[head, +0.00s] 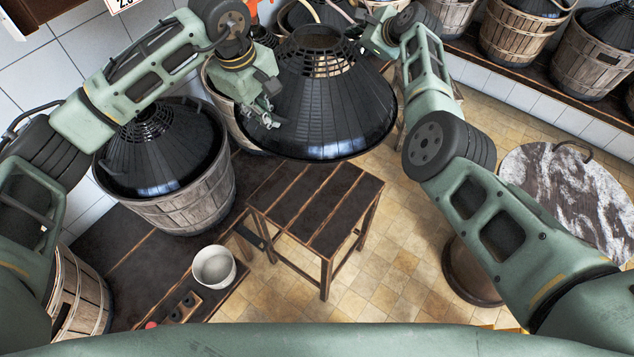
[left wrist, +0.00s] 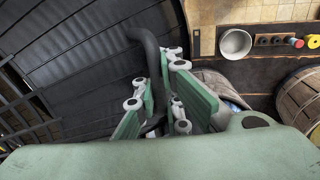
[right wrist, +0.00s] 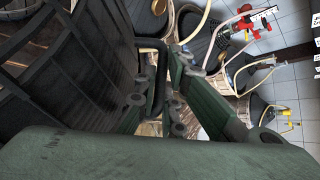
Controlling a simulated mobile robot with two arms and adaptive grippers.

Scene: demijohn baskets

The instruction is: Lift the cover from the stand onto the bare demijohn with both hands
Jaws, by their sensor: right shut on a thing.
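The cover (head: 325,105) is a black slatted cone with an open lattice neck, held in the air behind the stand, roughly upright. The stand (head: 312,205) is a small dark wooden table with a bare top. My left gripper (head: 268,112) is shut on a black handle (left wrist: 146,45) at the cover's left side. My right gripper (head: 366,38) is shut on the opposite handle (right wrist: 160,60) at the far right side. A wooden basket (head: 236,128) shows partly beneath the cover's left edge. The left wrist view shows bluish glass (left wrist: 222,86) in a basket, apparently the bare demijohn, mostly hidden.
A covered demijohn basket (head: 185,205) stands at left, close to my left arm. A white bowl (head: 214,266) sits on the low bench. More baskets line a ledge (head: 560,85) at upper right. A round marbled top (head: 570,195) is at right. Tiled floor is clear right of the stand.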

